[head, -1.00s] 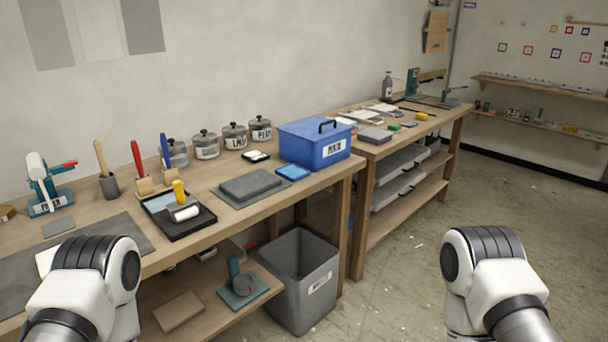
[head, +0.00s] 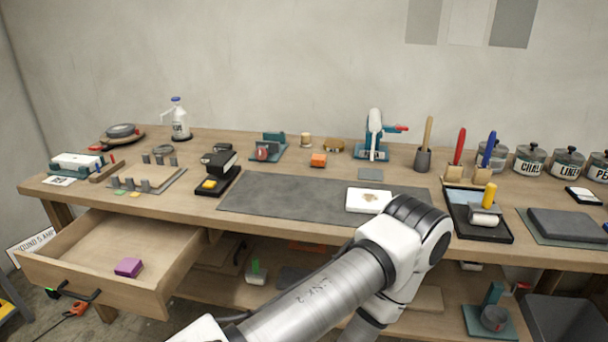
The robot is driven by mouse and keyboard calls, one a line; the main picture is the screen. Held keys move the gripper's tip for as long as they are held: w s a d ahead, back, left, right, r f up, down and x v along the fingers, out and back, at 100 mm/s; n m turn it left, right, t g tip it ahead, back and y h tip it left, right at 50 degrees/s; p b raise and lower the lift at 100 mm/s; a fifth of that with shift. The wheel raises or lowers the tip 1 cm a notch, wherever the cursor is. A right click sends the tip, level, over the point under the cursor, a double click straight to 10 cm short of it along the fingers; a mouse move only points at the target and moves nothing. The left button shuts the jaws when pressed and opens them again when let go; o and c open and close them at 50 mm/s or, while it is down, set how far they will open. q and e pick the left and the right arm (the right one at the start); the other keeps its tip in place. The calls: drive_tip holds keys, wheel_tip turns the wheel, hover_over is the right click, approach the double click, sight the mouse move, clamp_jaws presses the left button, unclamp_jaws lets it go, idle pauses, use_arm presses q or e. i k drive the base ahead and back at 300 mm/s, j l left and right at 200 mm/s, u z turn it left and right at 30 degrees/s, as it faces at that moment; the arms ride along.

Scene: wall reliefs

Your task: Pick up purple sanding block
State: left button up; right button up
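A small purple block (head: 129,267), which looks like the purple sanding block, lies in the front part of an open wooden drawer (head: 175,236) at the lower left of the head view. The drawer is pulled out from under the workbench and its floor is otherwise bare. One of my arms crosses the lower middle of the view, to the right of the drawer and apart from it. Neither gripper shows in the view.
A shelf with several items lies below.

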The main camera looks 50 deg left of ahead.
sight(130, 268)
drive_tip(key=u, duration=2.4)
drive_tip(key=i+z, duration=0.25)
drive_tip(key=i, duration=0.2)
